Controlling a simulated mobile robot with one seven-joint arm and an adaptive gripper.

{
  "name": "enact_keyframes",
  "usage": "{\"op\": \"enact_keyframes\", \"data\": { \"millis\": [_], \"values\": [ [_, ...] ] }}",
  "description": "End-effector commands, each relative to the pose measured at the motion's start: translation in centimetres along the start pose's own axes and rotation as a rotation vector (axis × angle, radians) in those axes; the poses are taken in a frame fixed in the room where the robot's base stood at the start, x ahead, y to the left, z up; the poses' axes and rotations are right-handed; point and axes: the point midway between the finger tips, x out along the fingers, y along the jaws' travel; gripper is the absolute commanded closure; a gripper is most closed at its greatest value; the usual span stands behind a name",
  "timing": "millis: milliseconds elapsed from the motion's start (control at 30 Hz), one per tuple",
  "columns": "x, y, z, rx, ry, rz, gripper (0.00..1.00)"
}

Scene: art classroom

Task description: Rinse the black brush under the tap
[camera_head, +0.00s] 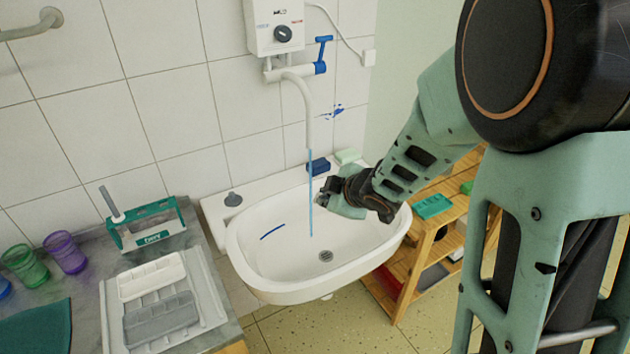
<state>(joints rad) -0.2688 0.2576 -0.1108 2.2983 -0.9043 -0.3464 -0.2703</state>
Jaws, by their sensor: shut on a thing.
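The tap (308,112) is a pale curved spout under a white water heater, with a blue lever (323,52). A thin blue stream of water (311,205) falls from it into the white basin (262,288). My gripper (322,198) is over the right part of the basin, close beside the stream, pointing left. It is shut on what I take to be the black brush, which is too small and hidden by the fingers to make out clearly. I cannot tell whether the brush touches the water.
A blue sponge or block (318,167) and a pale green soap (347,156) lie on the basin's back ledge. A green caddy (146,226), trays (160,318) and coloured cups (66,253) stand on the left counter. A wooden shelf (404,285) stands right of the basin.

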Motion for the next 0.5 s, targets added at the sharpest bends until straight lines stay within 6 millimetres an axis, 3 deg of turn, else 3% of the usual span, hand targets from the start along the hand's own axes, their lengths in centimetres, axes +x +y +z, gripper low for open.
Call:
{"op": "enact_keyframes", "data": {
  "millis": [167, 500],
  "values": [
    [-0.4, 0.0, -0.1, 0.0, 0.0, 0.0, 1.0],
    [-3.8, -0.6, -0.2, 0.0, 0.0, 0.001, 1.0]
  ]
}}
